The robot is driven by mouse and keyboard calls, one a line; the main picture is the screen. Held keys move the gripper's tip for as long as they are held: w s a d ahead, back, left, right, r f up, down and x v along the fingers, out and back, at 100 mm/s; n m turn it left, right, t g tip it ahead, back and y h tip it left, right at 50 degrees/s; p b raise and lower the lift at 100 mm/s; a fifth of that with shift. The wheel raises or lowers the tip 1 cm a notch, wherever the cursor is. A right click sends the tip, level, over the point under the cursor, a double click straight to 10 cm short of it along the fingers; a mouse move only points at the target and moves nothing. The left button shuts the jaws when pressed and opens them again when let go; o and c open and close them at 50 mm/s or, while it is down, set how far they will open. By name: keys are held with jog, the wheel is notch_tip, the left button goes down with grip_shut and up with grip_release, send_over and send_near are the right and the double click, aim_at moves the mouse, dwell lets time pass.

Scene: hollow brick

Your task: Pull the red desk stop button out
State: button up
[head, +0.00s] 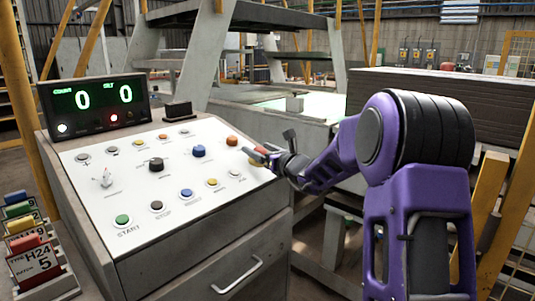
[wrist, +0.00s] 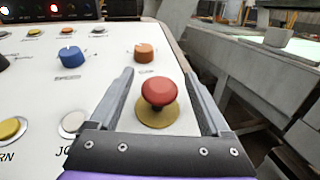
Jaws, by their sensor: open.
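The red stop button (wrist: 158,92) is a mushroom-shaped knob on a yellow round base (wrist: 157,115), near the right edge of the white slanted desk panel (head: 135,190). In the wrist view it stands between the two open fingers of my gripper (wrist: 162,90), with a gap on each side. Neither finger appears to touch it. In the head view my gripper (head: 260,156) is at the panel's right edge and largely hides the button.
An orange knob (wrist: 144,52) and a blue knob (wrist: 72,56) sit beyond the button. A pale button (wrist: 73,123) lies left of my gripper. A counter display (head: 97,104) stands at the panel's back. Colored tagged blocks (head: 32,258) stand at the left.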

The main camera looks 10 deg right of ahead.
jog(key=v, duration=1.7)
jog(key=shift+s, duration=0.2)
